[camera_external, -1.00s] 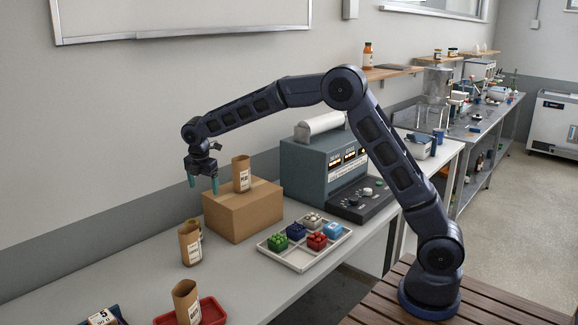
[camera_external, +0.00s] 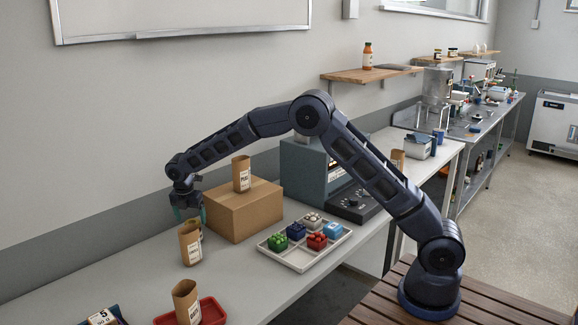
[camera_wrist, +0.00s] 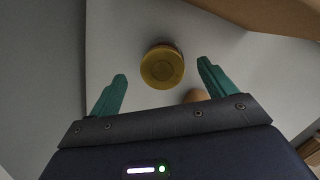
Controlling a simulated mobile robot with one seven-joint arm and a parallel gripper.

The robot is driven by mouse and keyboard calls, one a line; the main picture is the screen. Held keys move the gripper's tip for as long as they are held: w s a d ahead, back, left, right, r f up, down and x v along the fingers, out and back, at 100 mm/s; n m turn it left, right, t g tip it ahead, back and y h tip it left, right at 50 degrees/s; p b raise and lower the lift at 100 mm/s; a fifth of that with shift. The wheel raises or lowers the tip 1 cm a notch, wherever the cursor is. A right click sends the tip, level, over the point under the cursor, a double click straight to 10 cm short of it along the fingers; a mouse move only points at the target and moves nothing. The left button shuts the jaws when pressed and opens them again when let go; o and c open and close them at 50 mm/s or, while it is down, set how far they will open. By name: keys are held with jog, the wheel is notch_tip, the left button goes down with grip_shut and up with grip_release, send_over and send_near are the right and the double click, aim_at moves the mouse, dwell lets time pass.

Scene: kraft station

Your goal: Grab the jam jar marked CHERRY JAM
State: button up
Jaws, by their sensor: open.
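A round jar with a golden-yellow lid (camera_wrist: 162,66) stands on the counter, seen from above in the wrist view. Its label does not show there, so I cannot read whether it says CHERRY JAM. My gripper (camera_wrist: 162,72) is open, with its two teal fingers apart on either side of the lid in the picture. Nothing is held. In the external view my gripper (camera_external: 190,212) points down just behind a brown paper bag (camera_external: 190,245) and left of the cardboard box. The jar is largely hidden there by the bag and the gripper.
The cardboard box (camera_external: 243,210) stands close on the right, with another brown bag (camera_external: 241,174) on top. A red tray (camera_external: 212,312) with a bag (camera_external: 186,300) is at the front. The wall is behind.

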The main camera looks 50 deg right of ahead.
jog(key=f, duration=0.5)
jog(key=shift+d, duration=0.3)
jog(key=c, duration=1.3)
